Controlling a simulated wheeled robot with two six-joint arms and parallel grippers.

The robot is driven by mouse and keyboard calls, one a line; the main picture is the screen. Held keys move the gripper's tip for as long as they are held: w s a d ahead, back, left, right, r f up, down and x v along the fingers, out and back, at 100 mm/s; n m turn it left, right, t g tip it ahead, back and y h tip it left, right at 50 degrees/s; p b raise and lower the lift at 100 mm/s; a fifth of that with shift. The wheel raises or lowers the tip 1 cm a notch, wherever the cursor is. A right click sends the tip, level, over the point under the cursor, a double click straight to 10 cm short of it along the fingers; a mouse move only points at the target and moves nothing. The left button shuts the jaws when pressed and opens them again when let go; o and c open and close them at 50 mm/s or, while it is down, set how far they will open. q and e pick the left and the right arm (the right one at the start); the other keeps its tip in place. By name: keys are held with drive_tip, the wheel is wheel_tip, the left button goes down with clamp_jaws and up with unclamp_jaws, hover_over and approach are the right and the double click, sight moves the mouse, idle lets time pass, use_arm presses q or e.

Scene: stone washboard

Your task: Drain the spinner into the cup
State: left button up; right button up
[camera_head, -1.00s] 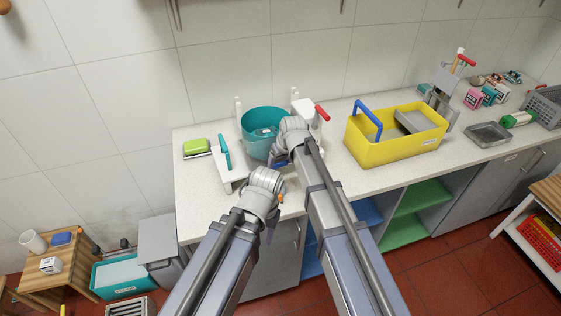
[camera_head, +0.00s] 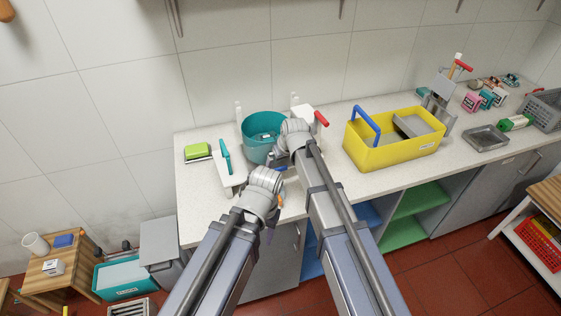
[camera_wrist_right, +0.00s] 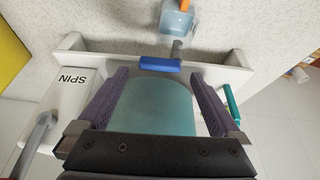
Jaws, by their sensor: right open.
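The spinner has a teal tub (camera_head: 256,149) in a white frame (camera_head: 224,169). In the right wrist view its white block is marked SPIN (camera_wrist_right: 74,88), with a blue lever (camera_wrist_right: 160,64) and a grey spout (camera_wrist_right: 177,48) at the front. The cup (camera_wrist_right: 176,20), pale blue and see-through with an orange part, stands at the spout's end. In the head view my arms mostly hide it. My right gripper (camera_wrist_right: 157,100) is open over the spinner, its dark fingers apart with the teal tub seen between them.
A yellow caddy (camera_head: 395,153) with a blue handle stands right of the spinner. A green sponge (camera_head: 197,151) lies to its left. A metal tray (camera_head: 486,138) is farther right. The counter's front left (camera_head: 200,215) is clear.

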drive_tip(key=p+v, duration=0.3)
drive_tip(key=v, duration=0.2)
drive_tip(key=shift+p, duration=0.35)
drive_tip(key=s+d+f+m+g+h, duration=0.25)
drive_tip(key=s+d+m, duration=0.25)
drive_tip(key=s+d, duration=1.3)
drive_tip(key=s+a+f+n+g+b, duration=0.1)
drive_tip(key=s+a+f+n+b, duration=0.1)
drive_tip(key=s+a+f+b, duration=0.1)
drive_tip(key=s+a+f+n+g+b, duration=0.1)
drive_tip(key=s+a+f+n+b, duration=0.1)
drive_tip(key=a+f+b, duration=0.3)
drive_tip(key=s+a+b, duration=0.1)
drive_tip(key=a, duration=0.3)
drive_tip(key=shift+s+a+f+b, duration=0.2)
drive_tip(key=shift+s+f+b, duration=0.15)
drive_tip(key=shift+f+b, duration=0.05)
drive_tip(key=shift+h, duration=0.35)
